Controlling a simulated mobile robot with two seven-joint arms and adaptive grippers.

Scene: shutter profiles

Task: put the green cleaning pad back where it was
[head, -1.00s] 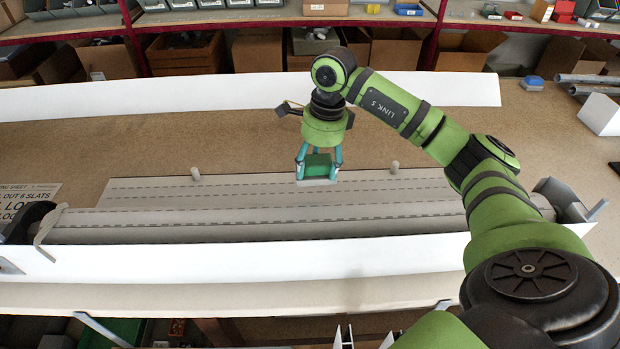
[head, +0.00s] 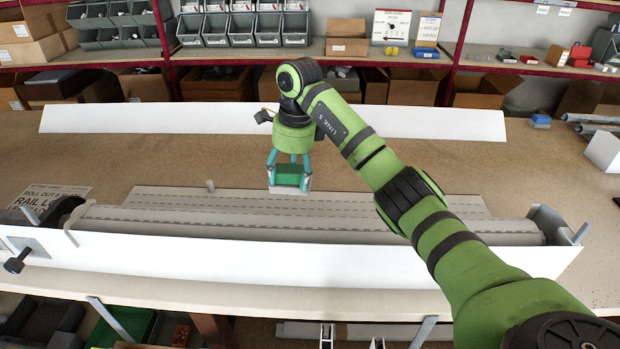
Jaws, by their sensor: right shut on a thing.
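The green cleaning pad (head: 290,179) is in my right gripper (head: 290,172), whose teal fingers are shut on its two sides. A pale layer shows along the pad's lower edge. The pad is over the far part of the grey slatted shutter profile (head: 400,203) on the workbench; I cannot tell whether it touches the slats. My left gripper is not in the head view.
A long white panel (head: 130,121) stands along the back of the bench, and another white panel (head: 200,259) runs along the front. A printed sheet (head: 58,197) lies at the left. A small blue-and-white object (head: 540,122) lies at the back right. Shelves with bins (head: 240,38) stand behind. Brown bench surface is free between slats and back panel.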

